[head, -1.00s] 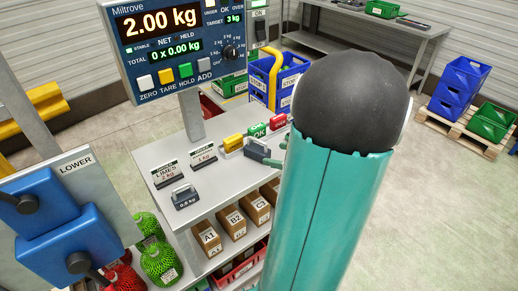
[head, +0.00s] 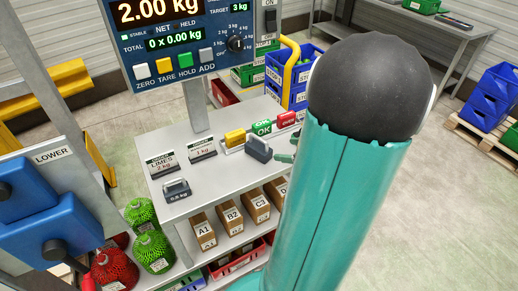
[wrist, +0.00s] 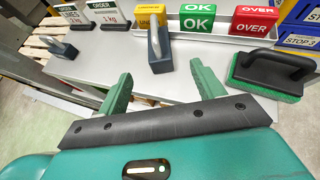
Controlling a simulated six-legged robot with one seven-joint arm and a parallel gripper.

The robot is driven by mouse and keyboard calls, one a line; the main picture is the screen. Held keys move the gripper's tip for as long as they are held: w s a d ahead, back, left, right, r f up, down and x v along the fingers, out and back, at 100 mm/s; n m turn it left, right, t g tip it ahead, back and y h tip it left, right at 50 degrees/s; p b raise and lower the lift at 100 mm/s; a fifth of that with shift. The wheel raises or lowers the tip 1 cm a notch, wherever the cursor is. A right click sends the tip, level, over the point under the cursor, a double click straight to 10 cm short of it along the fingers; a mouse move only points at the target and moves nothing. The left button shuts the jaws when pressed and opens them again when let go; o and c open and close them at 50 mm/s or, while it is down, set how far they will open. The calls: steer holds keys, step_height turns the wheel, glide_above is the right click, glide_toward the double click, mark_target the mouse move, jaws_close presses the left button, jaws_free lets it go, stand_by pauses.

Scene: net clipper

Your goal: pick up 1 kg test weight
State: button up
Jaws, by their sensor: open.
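A dark grey block weight with a pale handle (head: 259,150) stands upright on the bench, in front of the yellow and green blocks. I take it for the 1 kg test weight, though its label is not readable. In the wrist view the same weight (wrist: 160,52) is ahead of my gripper (wrist: 164,88), roughly in line with the gap between the two green fingers. The fingers are apart and empty, and do not touch it. In the head view my arm hides most of the gripper, with a green fingertip just right of the weight. A smaller 0.5 kg weight (head: 177,190) stands nearer the bench's left front.
The bench top (head: 215,178) is clear between the two weights. Order cards (head: 202,148) stand behind them. A green scrubber with black handle (wrist: 270,72) lies right of my gripper. The scale display (head: 185,35) rises behind. Boxes (head: 228,217) fill the shelf below.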

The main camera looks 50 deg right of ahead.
mark_target(262, 148)
steer(key=x, duration=0.7)
steer(key=shift+w+d+f, duration=0.1)
steer(key=shift+f, duration=0.05)
steer(key=shift+x, duration=3.05)
jaws_close()
